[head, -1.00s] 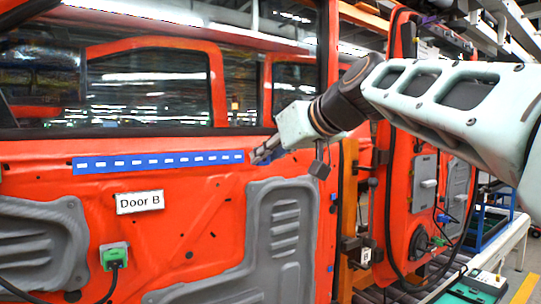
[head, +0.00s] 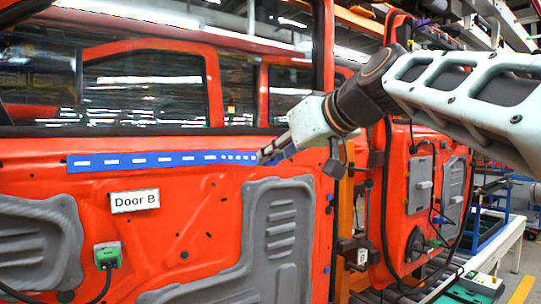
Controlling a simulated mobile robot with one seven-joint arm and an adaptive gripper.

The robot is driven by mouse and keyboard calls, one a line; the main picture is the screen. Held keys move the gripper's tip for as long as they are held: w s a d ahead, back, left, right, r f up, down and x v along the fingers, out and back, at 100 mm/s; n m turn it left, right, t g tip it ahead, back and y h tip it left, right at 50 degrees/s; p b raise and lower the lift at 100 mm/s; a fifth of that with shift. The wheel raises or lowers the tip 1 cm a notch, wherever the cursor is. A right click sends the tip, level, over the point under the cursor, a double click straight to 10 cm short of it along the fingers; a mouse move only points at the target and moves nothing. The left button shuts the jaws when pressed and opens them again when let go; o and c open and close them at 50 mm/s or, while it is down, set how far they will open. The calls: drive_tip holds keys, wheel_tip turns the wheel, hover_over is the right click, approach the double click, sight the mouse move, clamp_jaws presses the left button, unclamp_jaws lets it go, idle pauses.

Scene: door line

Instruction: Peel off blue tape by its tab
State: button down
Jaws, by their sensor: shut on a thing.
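The blue tape (head: 140,161) with white dashes runs across the red door panel, below the window. Its left length looks flat on the door. Towards the right end the dashes look smaller and closer together, as if that part bends out of the door's plane. My gripper (head: 263,156) is shut on the blue tape's right end. The fingertips hide the tab, and a bit of blue shows just right of them.
Another red door (head: 415,190) stands behind my arm at right.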

drive_tip(key=shift+d, duration=0.1)
idle(0.3)
drive_tip(key=shift+s+d+b, duration=0.55)
drive_tip(key=shift+s+d, duration=0.7)
drive_tip(key=shift+s+d, duration=0.6)
drive_tip(key=shift+d, duration=0.1)
drive_tip(key=shift+a, duration=0.1)
